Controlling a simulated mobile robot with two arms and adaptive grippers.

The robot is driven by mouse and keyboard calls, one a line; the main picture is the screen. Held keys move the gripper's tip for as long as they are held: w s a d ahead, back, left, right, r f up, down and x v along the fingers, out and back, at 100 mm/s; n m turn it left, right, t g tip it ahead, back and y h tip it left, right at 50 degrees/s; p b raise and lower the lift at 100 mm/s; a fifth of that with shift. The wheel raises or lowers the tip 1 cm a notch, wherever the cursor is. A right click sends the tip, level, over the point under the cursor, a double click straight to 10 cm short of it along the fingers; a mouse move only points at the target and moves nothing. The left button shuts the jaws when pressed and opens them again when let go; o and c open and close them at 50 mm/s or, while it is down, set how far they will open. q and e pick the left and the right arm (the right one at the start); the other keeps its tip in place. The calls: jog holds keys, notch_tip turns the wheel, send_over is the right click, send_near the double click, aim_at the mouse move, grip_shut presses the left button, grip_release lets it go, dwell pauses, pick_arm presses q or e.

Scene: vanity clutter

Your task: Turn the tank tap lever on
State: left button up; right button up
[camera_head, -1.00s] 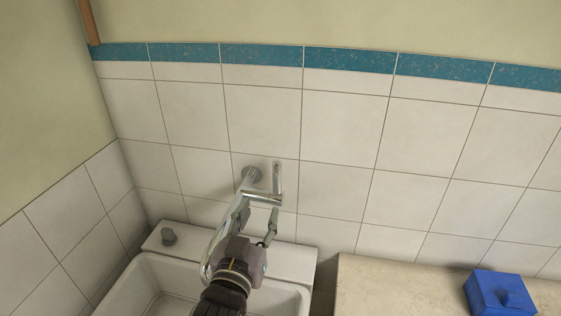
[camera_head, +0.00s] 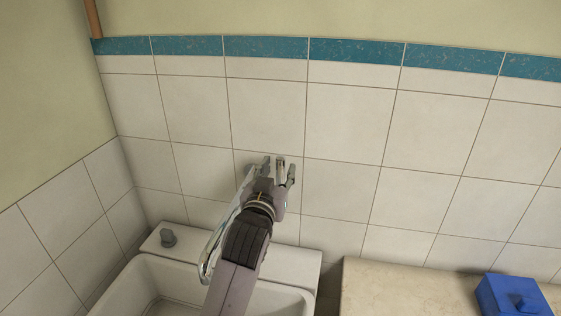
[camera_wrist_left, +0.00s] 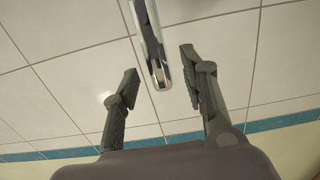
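The chrome tank tap is mounted on the tiled wall above the white basin. Its curved spout (camera_head: 207,262) hangs down over the basin. The tap lever (camera_head: 280,161) points upward, its lower part and the tap body hidden behind my left gripper (camera_head: 278,172). In the left wrist view the lever (camera_wrist_left: 151,40) is a chrome bar with a rounded end, lying between the two spread fingers of the left gripper (camera_wrist_left: 159,66). Gaps show on both sides, so the fingers look apart from it. My right gripper is in neither view.
The white basin (camera_head: 305,262) has a small grey knob (camera_head: 168,237) on its back ledge. A beige counter (camera_head: 400,291) stands to the right with a blue box (camera_head: 512,296) on it. The tiled wall (camera_head: 343,135) lies close behind the tap.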

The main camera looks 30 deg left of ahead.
pick_arm(q)
jog(key=shift+x, duration=1.5)
jog(key=shift+d, duration=0.1)
grip_shut()
